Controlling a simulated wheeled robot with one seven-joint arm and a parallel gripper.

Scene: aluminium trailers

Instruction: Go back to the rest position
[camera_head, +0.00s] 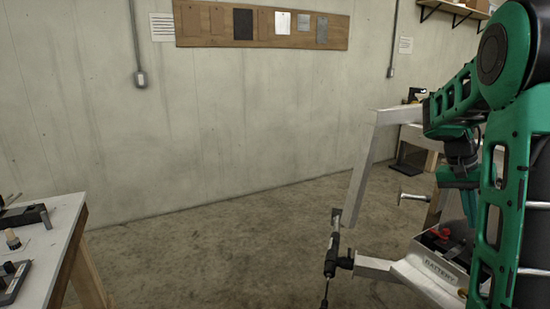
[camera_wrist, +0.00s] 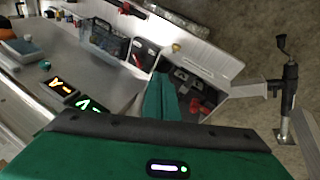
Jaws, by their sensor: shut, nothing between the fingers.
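My gripper (camera_head: 469,207) hangs at the right of the head view, its green fingers pointing down beside an aluminium trailer frame. In the wrist view my gripper (camera_wrist: 160,80) shows its green fingers together with nothing between them. Beyond the fingertips is an open metal battery box (camera_head: 440,268) with red and dark parts inside; the box also shows in the wrist view (camera_wrist: 222,68). I cannot tell the exact gap between the fingertips and the box. The arm is bent, with its upper links filling the right edge of the head view.
In the wrist view a clear crate (camera_wrist: 104,40) and a small orange-lit device (camera_wrist: 60,86) sit on the trailer bed. A workbench (camera_head: 62,232) stands at left. The middle floor is clear.

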